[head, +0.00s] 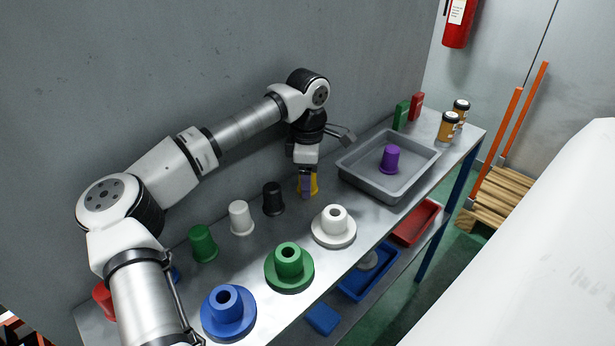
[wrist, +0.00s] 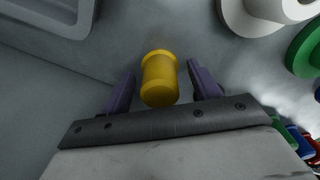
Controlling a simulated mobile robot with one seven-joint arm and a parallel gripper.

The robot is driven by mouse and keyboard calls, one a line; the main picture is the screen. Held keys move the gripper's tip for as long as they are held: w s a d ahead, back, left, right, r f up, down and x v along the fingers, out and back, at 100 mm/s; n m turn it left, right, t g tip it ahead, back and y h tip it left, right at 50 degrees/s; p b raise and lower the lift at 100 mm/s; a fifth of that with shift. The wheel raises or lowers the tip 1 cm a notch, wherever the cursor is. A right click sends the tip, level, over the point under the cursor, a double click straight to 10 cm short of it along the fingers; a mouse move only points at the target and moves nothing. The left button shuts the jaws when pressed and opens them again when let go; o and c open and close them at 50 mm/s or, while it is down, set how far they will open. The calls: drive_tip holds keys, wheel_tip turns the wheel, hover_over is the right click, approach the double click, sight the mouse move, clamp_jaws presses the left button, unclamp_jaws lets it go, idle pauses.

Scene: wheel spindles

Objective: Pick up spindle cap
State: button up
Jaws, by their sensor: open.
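A yellow cap (head: 314,184) stands on the shelf top near the wall. In the wrist view the yellow cap (wrist: 160,82) sits between the two purple fingers of my gripper (wrist: 161,78), with a gap on each side. My gripper (head: 307,186) is open, pointing down, and partly hides the cap in the head view. Other caps stand in a row to the left: black (head: 273,198), white (head: 241,217), green (head: 203,243) and red (head: 104,300). A purple cap (head: 390,158) stands in the grey tray.
The grey tray (head: 357,183) is right of my gripper. White (head: 334,240), green (head: 289,284) and blue (head: 228,327) flanged spindles stand along the front. Green and red boxes and orange-brown jars (head: 448,127) are at the far end. The wall is close behind.

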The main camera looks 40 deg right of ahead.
drive_tip(key=c, duration=1)
